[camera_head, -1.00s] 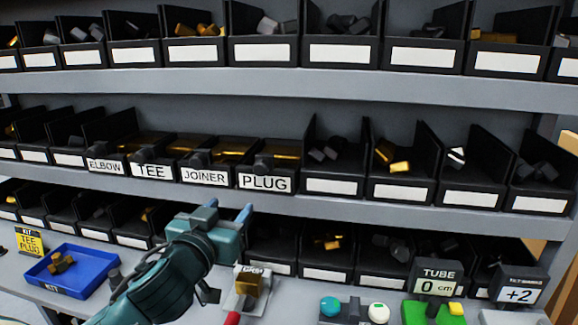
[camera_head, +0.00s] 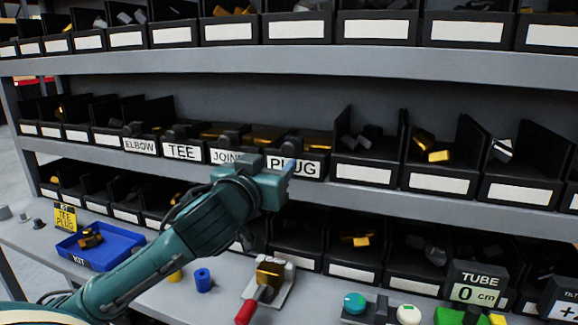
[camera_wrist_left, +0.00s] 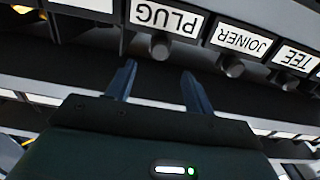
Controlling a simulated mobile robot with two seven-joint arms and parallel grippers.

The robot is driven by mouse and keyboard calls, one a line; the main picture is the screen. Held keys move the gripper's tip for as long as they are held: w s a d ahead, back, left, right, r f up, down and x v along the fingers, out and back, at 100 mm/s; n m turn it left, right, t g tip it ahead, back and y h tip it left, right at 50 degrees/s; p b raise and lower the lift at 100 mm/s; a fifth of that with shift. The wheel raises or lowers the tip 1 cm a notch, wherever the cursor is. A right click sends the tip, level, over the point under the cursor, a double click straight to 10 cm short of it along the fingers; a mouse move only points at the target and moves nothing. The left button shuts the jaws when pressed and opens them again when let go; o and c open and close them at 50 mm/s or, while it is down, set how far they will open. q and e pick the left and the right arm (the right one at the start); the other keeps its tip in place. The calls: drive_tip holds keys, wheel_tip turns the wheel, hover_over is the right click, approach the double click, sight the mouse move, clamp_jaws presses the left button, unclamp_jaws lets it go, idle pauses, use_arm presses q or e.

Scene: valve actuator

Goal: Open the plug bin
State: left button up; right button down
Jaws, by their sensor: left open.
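The plug bin (camera_head: 308,168) is a black bin with a white PLUG label on the middle shelf. A gold-coloured surface shows at its top. In the left wrist view the PLUG label (camera_wrist_left: 166,19) appears upside down, with a round dark knob (camera_wrist_left: 160,47) at the bin's front edge. My left gripper (camera_head: 280,163) is in front of the bin and hides part of its left front. In the left wrist view the left gripper (camera_wrist_left: 159,69) is open and empty, its two fingers pointing toward the knob, which lies between their directions and apart from them. My right gripper is not in view.
Joiner (camera_head: 226,157), tee (camera_head: 182,152) and elbow (camera_head: 139,145) bins stand left of the plug bin. Open bins stand right of it. Shelves run above and below. A blue tray (camera_head: 130,238), a fixture with a brass part (camera_head: 270,272) and buttons occupy the bench.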

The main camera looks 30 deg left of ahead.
sight(287, 151)
use_arm(q)
drive_tip(key=p+x, duration=0.1)
drive_tip(key=x, duration=0.9)
drive_tip(key=shift+s, duration=0.1)
clamp_jaws()
